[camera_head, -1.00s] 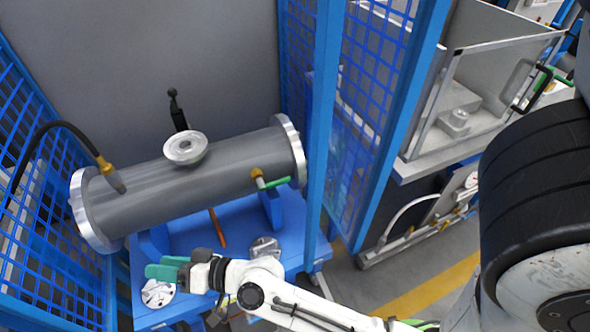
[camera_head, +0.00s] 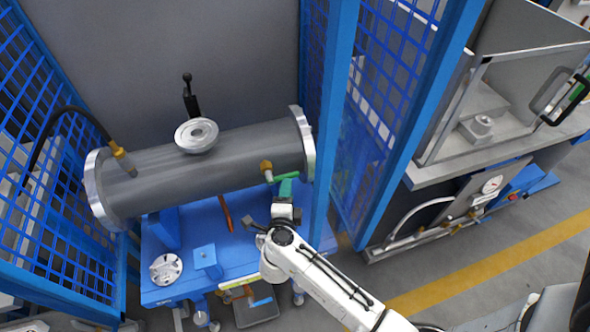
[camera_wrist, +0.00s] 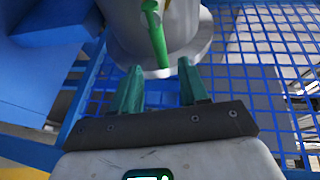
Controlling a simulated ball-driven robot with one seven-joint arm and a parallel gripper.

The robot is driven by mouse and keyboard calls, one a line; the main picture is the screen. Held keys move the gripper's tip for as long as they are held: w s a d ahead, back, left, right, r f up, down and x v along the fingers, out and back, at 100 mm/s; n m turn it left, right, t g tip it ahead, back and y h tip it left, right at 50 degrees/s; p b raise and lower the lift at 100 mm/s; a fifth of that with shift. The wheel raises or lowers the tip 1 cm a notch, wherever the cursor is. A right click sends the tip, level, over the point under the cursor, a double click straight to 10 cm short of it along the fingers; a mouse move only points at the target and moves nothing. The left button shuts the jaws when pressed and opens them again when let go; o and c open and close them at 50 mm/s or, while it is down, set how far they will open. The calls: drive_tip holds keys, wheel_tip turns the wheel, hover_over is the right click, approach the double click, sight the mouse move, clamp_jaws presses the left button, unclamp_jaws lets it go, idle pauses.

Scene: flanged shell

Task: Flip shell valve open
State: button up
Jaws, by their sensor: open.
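The grey flanged shell (camera_head: 210,165) lies on its side on a blue stand. Its valve has a brass body (camera_head: 266,168) and a green lever (camera_head: 279,178) on the shell's right front side. In the wrist view the green lever (camera_wrist: 155,38) points down towards the space between my fingers, in front of the pale shell flange. My gripper (camera_head: 287,184) is close to the lever and overlaps its right end in the head view. In the wrist view my gripper (camera_wrist: 160,88) has its two green fingers apart, with nothing between them. Contact with the lever cannot be told.
Blue mesh fence panels (camera_head: 55,170) stand at left, and a blue post (camera_head: 334,120) stands just right of my gripper. A hose with a brass fitting (camera_head: 122,160) joins the shell's left. The blue stand (camera_head: 237,238) carries small metal parts. An orange rod hangs below the shell.

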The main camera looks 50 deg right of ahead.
drive_tip(key=x, duration=0.9)
drive_tip(key=shift+r, duration=0.1)
clamp_jaws()
idle(0.4)
